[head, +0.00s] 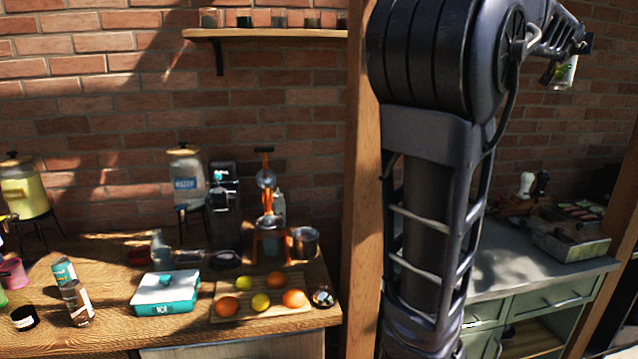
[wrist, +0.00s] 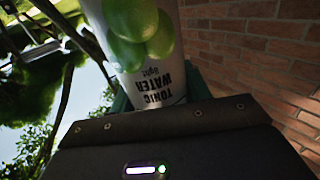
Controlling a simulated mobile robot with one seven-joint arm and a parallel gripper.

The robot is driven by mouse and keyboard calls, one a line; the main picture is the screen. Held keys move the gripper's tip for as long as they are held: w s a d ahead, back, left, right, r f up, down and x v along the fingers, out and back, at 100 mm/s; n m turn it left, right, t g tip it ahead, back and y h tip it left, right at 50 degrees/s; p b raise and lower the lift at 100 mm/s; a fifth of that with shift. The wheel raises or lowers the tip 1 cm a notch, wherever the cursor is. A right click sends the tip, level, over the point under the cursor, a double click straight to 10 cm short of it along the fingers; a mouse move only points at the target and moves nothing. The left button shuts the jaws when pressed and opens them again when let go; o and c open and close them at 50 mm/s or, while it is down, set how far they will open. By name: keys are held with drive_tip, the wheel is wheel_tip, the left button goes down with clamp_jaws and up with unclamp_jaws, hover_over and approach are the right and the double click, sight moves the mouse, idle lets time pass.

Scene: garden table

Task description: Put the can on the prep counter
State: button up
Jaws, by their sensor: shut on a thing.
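My gripper (head: 558,73) is raised at the upper right of the head view, mostly behind my arm. It is shut on a white tonic water can (head: 567,76) with green fruit printed on it. In the wrist view the can (wrist: 146,72) fills the upper middle, its lettering upside down, with the dark gripper body below it. A grey-green counter (head: 488,275) with drawers stands at the right, below the can and apart from it. My arm hides its left part.
A wooden counter (head: 110,333) at left holds a teal ice box (head: 166,293), a fruit board (head: 222,313), bottles and dispensers. A wooden post (head: 360,200) stands between the counters. A tray (head: 572,243) and shakers (head: 526,184) occupy the grey-green counter's back; its front left is bare.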

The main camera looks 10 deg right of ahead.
drive_tip(key=w+a+f+n+t+y, duration=0.3)
drive_tip(key=w+a+f+y, duration=0.15)
drive_tip(key=w+f, duration=0.35)
drive_tip(key=w+a+f+n+t+y, duration=0.35)
drive_tip(key=w+f+y, duration=0.2)
drive_tip(key=w, duration=0.55)
drive_tip(key=w+a+f+n+t+y, duration=0.2)
drive_tip(key=w+a+f+n+y, duration=0.2)
drive_tip(key=w+f, duration=0.45)
drive_tip(key=w+a+f+n+y, duration=0.45)
drive_tip(key=w+a+f, duration=0.35)
drive_tip(key=a+f, duration=0.2)
drive_tip(key=w+a+f+n+g+y, duration=0.25)
drive_tip(key=a+f+y, duration=0.25)
drive_tip(key=a+f, duration=0.65)
drive_tip(key=w+a+f+n+g+y, duration=0.1)
drive_tip(key=a+f+n+g+y, duration=0.25)
drive_tip(key=a+f, duration=0.8)
drive_tip(key=w+a+f+m+t+h, duration=0.2)
drive_tip(key=f+m+h, duration=0.1)
drive_tip(key=f, duration=0.2)
drive_tip(key=w+a+f+m+t+h, duration=0.2)
drive_tip(key=f+m+t+h, duration=0.1)
drive_tip(key=f, duration=0.2)
drive_tip(key=shift+w+a+f+h, duration=0.15)
drive_tip(key=shift+w+a+h, duration=0.15)
drive_tip(key=shift+a, duration=0.1)
